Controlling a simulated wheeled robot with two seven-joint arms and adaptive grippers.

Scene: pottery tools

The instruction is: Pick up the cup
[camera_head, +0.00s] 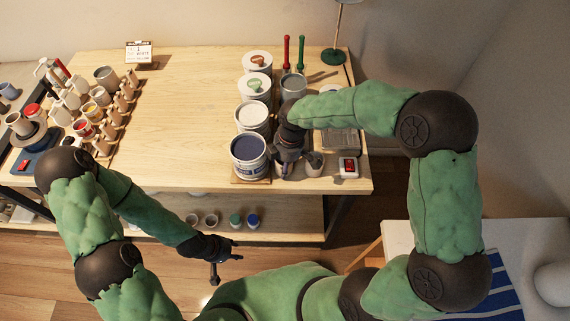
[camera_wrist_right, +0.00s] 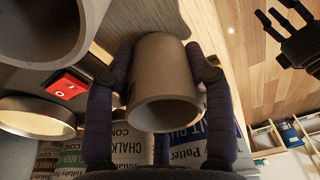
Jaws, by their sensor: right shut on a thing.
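The cup's open rim faces the camera. In the head view, my right gripper (camera_head: 286,166) reaches down at the table's front edge, beside the dark blue bucket, and largely hides what it grips. A pale cup (camera_head: 314,163) shows just right of it; I cannot tell for certain whether it is the held one. My left gripper (camera_head: 232,258) hangs empty in front of the table, with its fingers spread.
A dark blue bucket (camera_head: 249,148) stands close left of my right gripper, with more buckets behind. A red switch box (camera_head: 348,166) is at the right. The middle of the wooden table (camera_head: 185,110) is clear.

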